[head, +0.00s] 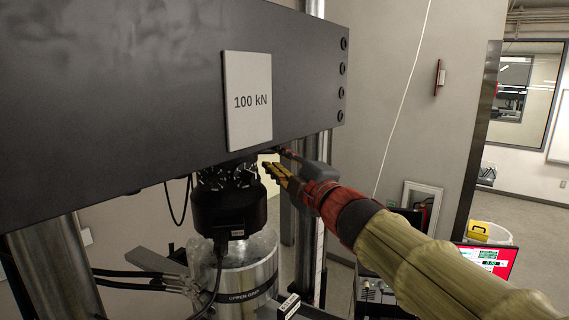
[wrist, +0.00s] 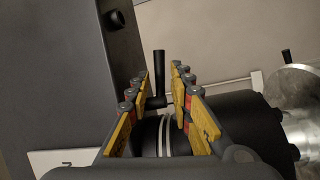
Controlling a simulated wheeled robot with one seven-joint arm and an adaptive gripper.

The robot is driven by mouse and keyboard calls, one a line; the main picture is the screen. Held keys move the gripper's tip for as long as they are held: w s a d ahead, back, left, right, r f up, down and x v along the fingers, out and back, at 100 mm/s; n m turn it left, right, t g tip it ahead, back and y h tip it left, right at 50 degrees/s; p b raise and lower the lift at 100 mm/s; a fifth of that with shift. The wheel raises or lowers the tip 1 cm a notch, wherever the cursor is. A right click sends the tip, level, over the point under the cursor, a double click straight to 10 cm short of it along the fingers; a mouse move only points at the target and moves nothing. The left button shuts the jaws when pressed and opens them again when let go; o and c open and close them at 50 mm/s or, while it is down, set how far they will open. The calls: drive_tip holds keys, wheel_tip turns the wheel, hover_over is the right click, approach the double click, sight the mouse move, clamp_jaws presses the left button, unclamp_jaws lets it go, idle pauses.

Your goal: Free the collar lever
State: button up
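A dark collar lever (wrist: 159,72) shows in the wrist view as a short rod with a foot at its lower end. It stands at a dark ringed collar (wrist: 165,140) with bright metal bands. My gripper (wrist: 166,82) is open, its yellow finger pads on either side of the lever. The lever appears nearer the left finger; contact cannot be told. In the head view my gripper (head: 266,172) is beside the upper right of the black cylindrical assembly (head: 230,205), under the crosshead. The lever cannot be made out there.
The dark crosshead (head: 150,90) with a "100 kN" plate (head: 248,112) hangs just above my gripper. A silver upper grip (head: 247,285) sits below the black assembly, with cables at its left. A metal cylinder (wrist: 298,80) with a small dark handle is at the wrist view's right.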

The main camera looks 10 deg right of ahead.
sight(268, 153)
drive_tip(key=shift+p+x, duration=0.35)
drive_tip(key=shift+x, duration=1.95)
drive_tip(key=c, duration=0.3)
clamp_jaws()
drive_tip(key=shift+f, duration=0.1)
